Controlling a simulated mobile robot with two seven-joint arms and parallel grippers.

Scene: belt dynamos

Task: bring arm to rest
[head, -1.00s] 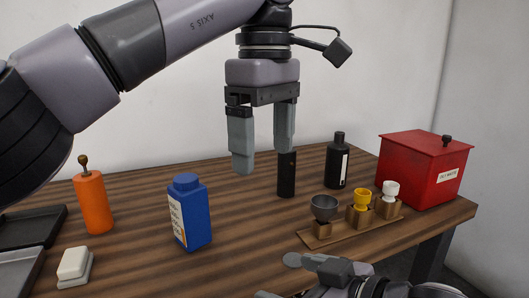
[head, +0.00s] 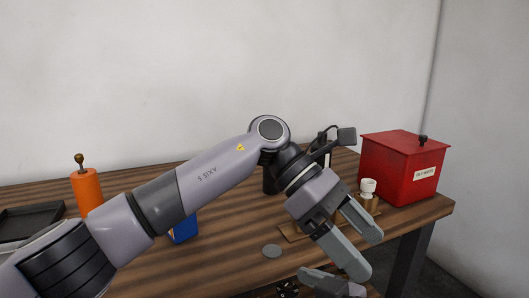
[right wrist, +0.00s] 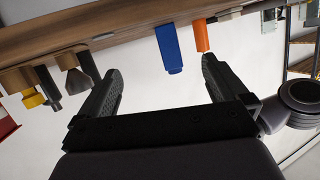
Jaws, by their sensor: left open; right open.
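My left gripper (head: 368,252) is open and empty. It tilts down to the right above the front right part of the table, in front of the wooden stand (head: 292,232), and its arm crosses the head view. My right gripper (head: 330,283) shows only partly at the bottom edge. In the right wrist view my right gripper (right wrist: 162,75) has its two fingers wide apart with nothing between them.
A red box (head: 400,168) stands at the table's right end. A white cup (head: 368,187) is near it. An orange bottle (head: 87,190), a dark tray (head: 28,221), a partly hidden blue bottle (head: 184,231) and a grey disc (head: 272,251) are on the table.

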